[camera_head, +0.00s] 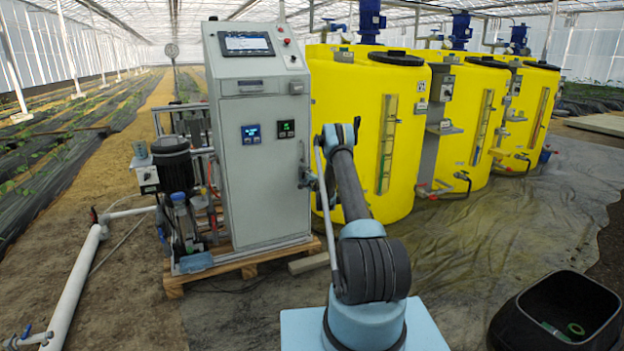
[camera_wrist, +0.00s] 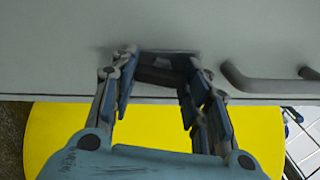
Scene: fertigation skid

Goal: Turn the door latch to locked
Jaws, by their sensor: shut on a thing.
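The grey cabinet door (camera_head: 258,185) stands left of my arm in the head view, and its grey face (camera_wrist: 60,45) fills the top of the wrist view. The door latch (camera_wrist: 162,74) is a dark, short piece against the door near its edge, in the wrist view. My gripper (camera_wrist: 160,66) has its two fingers on either side of it and is shut on it. The fingers partly cover the latch, so its exact angle is hard to read. In the head view my arm blocks a clear sight of the gripper and latch.
A grey bar handle (camera_wrist: 265,84) is on the door right of my gripper in the wrist view. Yellow tanks (camera_head: 350,100) stand close behind and right of the cabinet. A pump (camera_head: 172,165) is at its left. A black bin (camera_head: 520,318) stands front right.

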